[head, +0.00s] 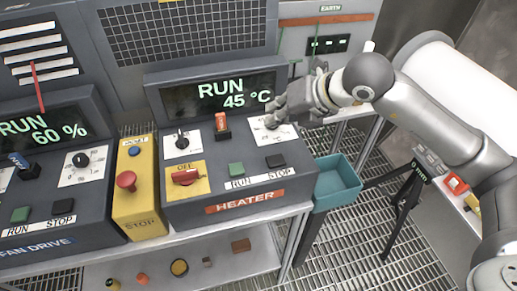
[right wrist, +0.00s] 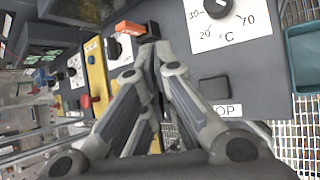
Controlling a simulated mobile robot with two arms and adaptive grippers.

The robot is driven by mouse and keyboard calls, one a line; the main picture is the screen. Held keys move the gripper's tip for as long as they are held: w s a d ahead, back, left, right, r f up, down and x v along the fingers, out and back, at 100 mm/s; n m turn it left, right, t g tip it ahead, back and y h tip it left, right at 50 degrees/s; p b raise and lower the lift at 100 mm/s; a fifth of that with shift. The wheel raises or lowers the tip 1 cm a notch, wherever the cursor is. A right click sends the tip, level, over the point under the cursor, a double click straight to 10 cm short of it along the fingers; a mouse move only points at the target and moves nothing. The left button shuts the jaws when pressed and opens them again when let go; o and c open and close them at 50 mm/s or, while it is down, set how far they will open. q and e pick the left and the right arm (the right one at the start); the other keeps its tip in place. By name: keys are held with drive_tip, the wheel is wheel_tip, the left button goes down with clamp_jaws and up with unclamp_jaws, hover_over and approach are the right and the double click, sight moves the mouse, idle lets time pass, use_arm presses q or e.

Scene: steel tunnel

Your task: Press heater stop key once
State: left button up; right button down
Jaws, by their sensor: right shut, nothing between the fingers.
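The heater panel (head: 216,153) stands in the middle of the head view, with a display (head: 222,97) reading RUN 45 °C. Its black stop key (head: 276,161) is at the lower right, beside the green run key (head: 236,169). The stop key also shows in the right wrist view (right wrist: 214,91), right of my fingers, with part of its label visible. My right gripper (head: 273,121) is shut and empty over the upper right of the heater panel, above and behind the stop key; it covers part of the temperature dial plate. My left gripper is not in view.
An orange-topped switch (head: 222,124) and a red OFF switch (head: 186,176) stand on the heater panel. A yellow box with a red button (head: 126,181) and the fan drive panel (head: 40,240) are left. A teal bin (head: 338,180) sits right.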

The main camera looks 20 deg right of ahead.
drive_tip(key=s+d, duration=0.2)
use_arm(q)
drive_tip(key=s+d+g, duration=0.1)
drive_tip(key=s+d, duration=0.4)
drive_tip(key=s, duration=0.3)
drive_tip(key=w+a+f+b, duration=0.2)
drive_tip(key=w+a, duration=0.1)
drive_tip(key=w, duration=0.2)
use_arm(e)
hover_over(278, 157)
wheel_tip(278, 157, down, 4)
drive_tip(key=shift+d+f, duration=0.1)
drive_tip(key=shift+f, duration=0.05)
wheel_tip(278, 157, down, 4)
drive_tip(key=b, duration=0.3)
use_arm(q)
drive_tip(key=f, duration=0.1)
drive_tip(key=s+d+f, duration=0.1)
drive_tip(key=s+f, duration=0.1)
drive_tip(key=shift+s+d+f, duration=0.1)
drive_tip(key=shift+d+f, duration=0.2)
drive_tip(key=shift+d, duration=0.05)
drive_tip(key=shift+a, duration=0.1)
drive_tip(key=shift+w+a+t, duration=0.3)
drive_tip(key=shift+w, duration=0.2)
